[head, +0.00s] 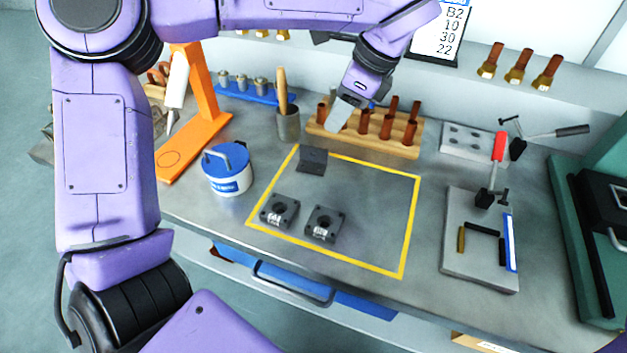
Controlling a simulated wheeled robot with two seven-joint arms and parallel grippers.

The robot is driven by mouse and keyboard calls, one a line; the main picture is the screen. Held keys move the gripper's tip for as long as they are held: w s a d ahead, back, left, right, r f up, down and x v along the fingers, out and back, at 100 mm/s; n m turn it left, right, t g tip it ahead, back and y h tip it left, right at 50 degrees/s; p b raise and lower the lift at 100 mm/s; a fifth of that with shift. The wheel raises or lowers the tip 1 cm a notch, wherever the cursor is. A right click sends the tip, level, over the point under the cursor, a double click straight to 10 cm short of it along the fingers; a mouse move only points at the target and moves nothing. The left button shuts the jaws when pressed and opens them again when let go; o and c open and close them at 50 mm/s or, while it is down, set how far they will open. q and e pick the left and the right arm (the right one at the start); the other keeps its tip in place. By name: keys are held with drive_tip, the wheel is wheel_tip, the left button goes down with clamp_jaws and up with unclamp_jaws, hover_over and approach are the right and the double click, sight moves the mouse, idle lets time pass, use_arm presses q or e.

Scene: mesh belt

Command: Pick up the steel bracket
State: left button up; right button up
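The steel bracket (313,160) is a small dark grey angled piece. It rests on the bench at the back left of the yellow-outlined area, with one face standing up and one lying flat. My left gripper (337,118) hangs above and behind the bracket, in front of the wooden rack, and is apart from the bracket. Its light grey finger is seen edge-on, so I cannot tell whether it is open or shut. My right gripper is not in view.
Two dark square blocks (280,210) (325,222) sit at the front of the yellow outline (412,225). A wooden rack (400,145) with copper pieces and a cup (288,125) stand behind. A blue-lidded tin (227,170) is left, a clamp fixture (480,255) right. The outline's right half is clear.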

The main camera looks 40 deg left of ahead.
sight(314, 149)
use_arm(q)
drive_tip(key=x, duration=0.3)
drive_tip(key=p+x, duration=0.1)
drive_tip(key=x, duration=0.7)
drive_tip(key=shift+s+a+p, duration=0.2)
drive_tip(key=shift+a+p, duration=0.1)
drive_tip(key=shift+p, duration=0.1)
drive_tip(key=shift+r, duration=0.1)
clamp_jaws()
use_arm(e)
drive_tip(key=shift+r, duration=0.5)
